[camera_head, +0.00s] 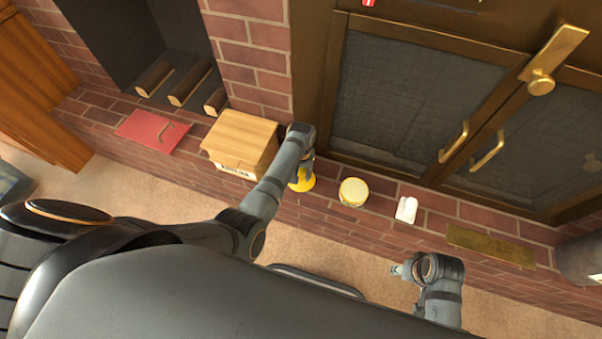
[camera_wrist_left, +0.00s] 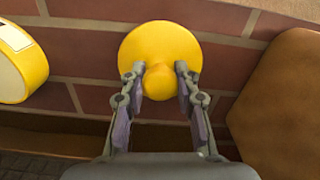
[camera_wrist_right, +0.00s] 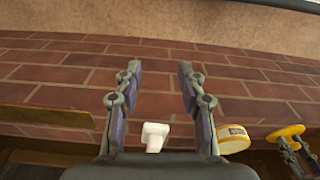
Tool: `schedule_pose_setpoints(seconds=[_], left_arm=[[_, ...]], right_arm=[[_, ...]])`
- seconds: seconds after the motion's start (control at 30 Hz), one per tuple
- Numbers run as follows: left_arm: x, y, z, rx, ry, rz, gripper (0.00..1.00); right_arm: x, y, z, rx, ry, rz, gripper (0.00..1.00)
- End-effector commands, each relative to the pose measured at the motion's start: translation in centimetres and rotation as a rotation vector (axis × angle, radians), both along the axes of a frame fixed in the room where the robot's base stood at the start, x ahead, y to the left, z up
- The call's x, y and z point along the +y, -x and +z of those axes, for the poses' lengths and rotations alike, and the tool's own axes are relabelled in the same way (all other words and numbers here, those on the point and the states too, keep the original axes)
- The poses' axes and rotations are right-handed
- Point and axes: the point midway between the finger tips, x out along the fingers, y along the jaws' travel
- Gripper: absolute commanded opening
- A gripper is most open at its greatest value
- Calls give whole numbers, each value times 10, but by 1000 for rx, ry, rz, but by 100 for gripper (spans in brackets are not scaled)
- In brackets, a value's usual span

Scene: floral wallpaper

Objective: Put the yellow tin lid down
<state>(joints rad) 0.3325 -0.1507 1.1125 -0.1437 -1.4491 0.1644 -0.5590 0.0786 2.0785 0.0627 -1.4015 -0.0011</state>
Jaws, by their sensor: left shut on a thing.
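The yellow tin lid (camera_head: 301,180) is at the brick ledge, between the wooden box and the yellow tin. In the left wrist view the round lid (camera_wrist_left: 160,45) has a knob, and my left gripper (camera_wrist_left: 157,78) is shut on that knob. In the head view my left gripper (camera_head: 303,172) partly hides the lid. I cannot tell whether the lid touches the brick. The yellow tin (camera_head: 353,192) stands to the right with a pale top; it also shows in the left wrist view (camera_wrist_left: 20,65). My right gripper (camera_wrist_right: 150,80) is open and empty, in front of the ledge.
A wooden box (camera_head: 240,140) stands left of the lid, close to my left gripper. A red flat object (camera_head: 152,131) lies farther left. A white object (camera_head: 406,209) and a brass plate (camera_head: 491,246) lie right of the tin. Glazed doors (camera_head: 410,100) stand behind the ledge.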

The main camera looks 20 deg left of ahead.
Motion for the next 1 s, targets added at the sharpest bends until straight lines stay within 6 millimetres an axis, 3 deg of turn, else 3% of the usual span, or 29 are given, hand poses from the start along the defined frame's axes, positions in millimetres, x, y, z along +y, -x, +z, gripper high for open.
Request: schedule_pose_setpoints(seconds=[0.03, 0.17, 0.53, 0.67, 1.0], left_arm=[[0, 0, 0, 0, 0, 0, 35], [0, 0, 0, 0, 0, 0, 52], [0, -1, 5, -3, 0, 0, 54], [0, -1, 22, -3, 0, 0, 54], [0, -1, 89, -2, 1, 0, 54]], right_arm=[[0, 0, 1, -2, -1, 0, 40], [0, 0, 1, -1, -1, 0, 40], [0, -1, 2, -5, 0, -1, 40], [-5, 1, -23, 5, 10, -6, 40], [-26, 17, -99, -13, 44, -18, 40]])
